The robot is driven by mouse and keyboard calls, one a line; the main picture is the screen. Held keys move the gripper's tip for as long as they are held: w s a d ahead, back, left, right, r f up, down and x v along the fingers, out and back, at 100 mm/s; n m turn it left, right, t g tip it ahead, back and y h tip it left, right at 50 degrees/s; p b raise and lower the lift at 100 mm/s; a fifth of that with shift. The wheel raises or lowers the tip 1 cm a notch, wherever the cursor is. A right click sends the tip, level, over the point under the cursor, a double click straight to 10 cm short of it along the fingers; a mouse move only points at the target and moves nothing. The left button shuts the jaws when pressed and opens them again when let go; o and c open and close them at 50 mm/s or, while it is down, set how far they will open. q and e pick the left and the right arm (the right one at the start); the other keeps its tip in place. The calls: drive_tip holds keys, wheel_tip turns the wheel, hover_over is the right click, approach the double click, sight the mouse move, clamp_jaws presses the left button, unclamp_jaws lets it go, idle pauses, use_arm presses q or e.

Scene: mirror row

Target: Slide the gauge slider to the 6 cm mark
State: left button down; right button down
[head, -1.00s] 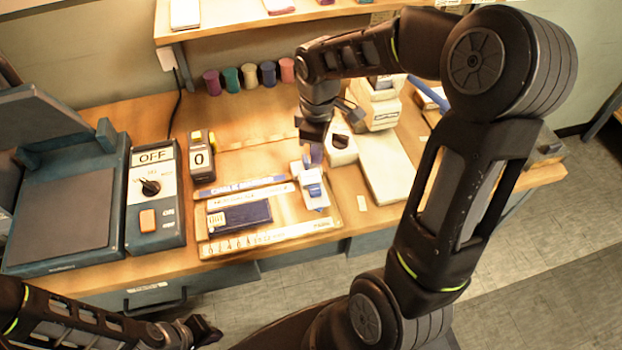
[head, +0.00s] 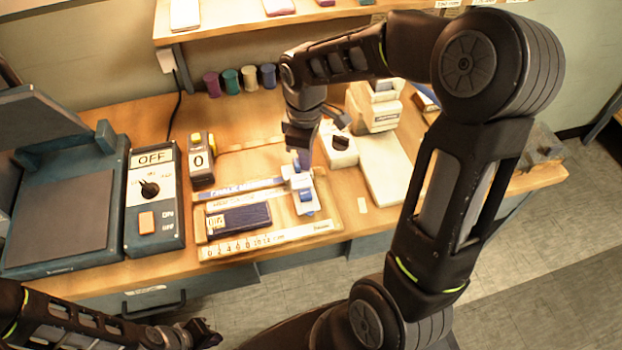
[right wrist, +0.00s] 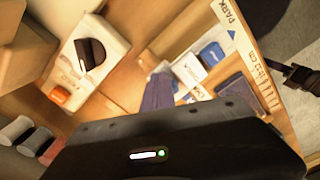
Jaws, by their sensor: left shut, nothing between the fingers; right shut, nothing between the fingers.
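The gauge slider (head: 302,196) is a white block with blue parts on a wooden gauge at the table's front. It also shows in the right wrist view (right wrist: 212,55). The printed scale (head: 250,242) runs along the gauge's front edge; its small numbers are blurred. The slider stands near the right end of the numbers, right of a dark navy block (head: 240,219), with a gap between. My right gripper (head: 303,158) is shut and empty, pointing down just behind the slider; contact cannot be told. My left gripper (head: 207,335) is shut and empty at the lower left, away from the table top.
Left of the gauge are a control box (head: 154,200) marked OFF and a counter (head: 201,160) showing 0. A white box with a dark knob (head: 339,150) and a pale board (head: 385,165) are close on the right. Several coloured cups (head: 230,82) stand at the back.

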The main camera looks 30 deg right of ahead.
drive_tip(key=shift+w+a+b, duration=0.1)
drive_tip(key=shift+w+a, duration=0.7)
drive_tip(key=shift+a, duration=1.5)
drive_tip(key=shift+w+a+b, duration=0.15)
drive_tip(key=shift+w+a, duration=0.7)
drive_tip(key=shift+a, duration=1.5)
drive_tip(key=shift+w+a+b, duration=0.1)
drive_tip(key=shift+w+a, duration=0.7)
drive_tip(key=shift+a, duration=1.5)
drive_tip(key=shift+w+a, duration=0.1)
drive_tip(key=shift+a, duration=0.3)
drive_tip(key=shift+r, duration=0.1)
wheel_tip(320, 180, up, 7)
drive_tip(key=d+p, duration=0.1)
drive_tip(key=p, duration=0.4)
drive_tip(key=shift+s, duration=0.2)
drive_tip(key=shift+d, duration=0.1)
